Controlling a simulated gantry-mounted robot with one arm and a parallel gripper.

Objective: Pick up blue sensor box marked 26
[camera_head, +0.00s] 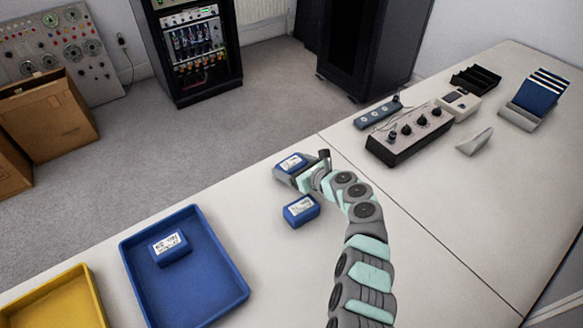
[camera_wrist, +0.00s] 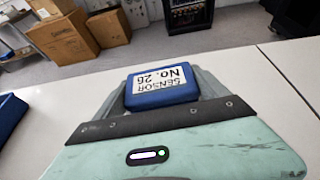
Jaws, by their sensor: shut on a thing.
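The blue sensor box (camera_wrist: 160,88) has a white label reading "SENSOR No. 26", upside down in the wrist view. It sits between the fingers of my gripper (camera_wrist: 163,95), which is shut on it. In the head view the held box (camera_head: 291,162) is at the end of my gripper (camera_head: 290,170), near the table's far edge. I cannot tell whether it touches the table. A second blue box (camera_head: 301,210) with a white label lies on the table just below my gripper. Another blue box (camera_head: 170,248) lies in the blue tray (camera_head: 226,295).
A yellow tray (camera_head: 92,291) stands at the lower left. A control box with knobs (camera_head: 410,136), a blue strip device (camera_head: 378,112) and a holder with blue items (camera_head: 537,95) stand on the right. The table between tray and gripper is mostly clear.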

